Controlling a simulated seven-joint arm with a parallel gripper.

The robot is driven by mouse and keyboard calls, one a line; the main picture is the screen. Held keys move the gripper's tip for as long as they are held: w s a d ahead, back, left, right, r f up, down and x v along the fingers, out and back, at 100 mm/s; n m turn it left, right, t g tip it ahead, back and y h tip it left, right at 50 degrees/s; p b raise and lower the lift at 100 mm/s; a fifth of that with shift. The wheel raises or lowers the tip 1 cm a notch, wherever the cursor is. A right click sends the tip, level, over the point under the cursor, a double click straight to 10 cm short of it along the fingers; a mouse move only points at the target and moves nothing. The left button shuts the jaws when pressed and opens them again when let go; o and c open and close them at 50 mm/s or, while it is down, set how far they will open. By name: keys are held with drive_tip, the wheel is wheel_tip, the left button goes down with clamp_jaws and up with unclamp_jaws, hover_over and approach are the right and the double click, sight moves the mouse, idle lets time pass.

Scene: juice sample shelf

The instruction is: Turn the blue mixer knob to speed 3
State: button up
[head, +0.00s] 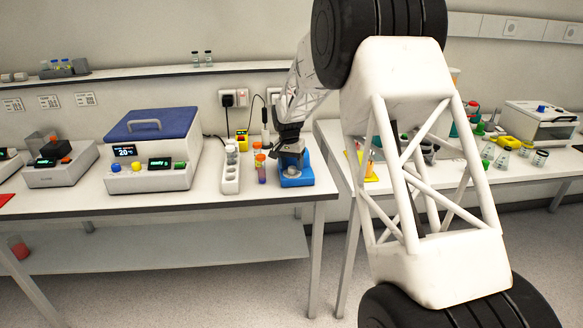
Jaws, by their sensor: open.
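A small blue mixer (297,180) stands near the front right corner of the left bench. A pale round part shows on its top. My gripper (291,152) is open, just above and behind the mixer, its dark fingers pointing down. I cannot tell whether the fingers touch it. The mixer's knob and any speed marks are too small or hidden to make out. My arm crosses the right half of the head view.
Left of the mixer stand coloured-cap tubes (260,165) and a white rack (231,172). Further left is a blue-lidded machine (150,140) with coloured knobs. A shelf (140,73) runs along the wall behind. The right bench holds flasks and a white box (541,122).

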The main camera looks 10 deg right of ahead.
sight(292, 167)
drive_tip(key=shift+w+a+r, duration=0.1)
drive_tip(key=shift+r, duration=1.55)
drive_tip(key=shift+a+r, duration=0.1)
drive_tip(key=shift+r, duration=1.5)
drive_tip(key=n, duration=0.3)
drive_tip(key=shift+d+r+n, duration=0.1)
drive_tip(key=shift+d+n, duration=0.1)
drive_tip(key=shift+n, duration=0.2)
drive_tip(key=shift+d+n+y, duration=0.15)
drive_tip(key=shift+n+y, duration=0.25)
drive_tip(key=shift+n, duration=1.3)
drive_tip(key=shift+f, duration=3.85)
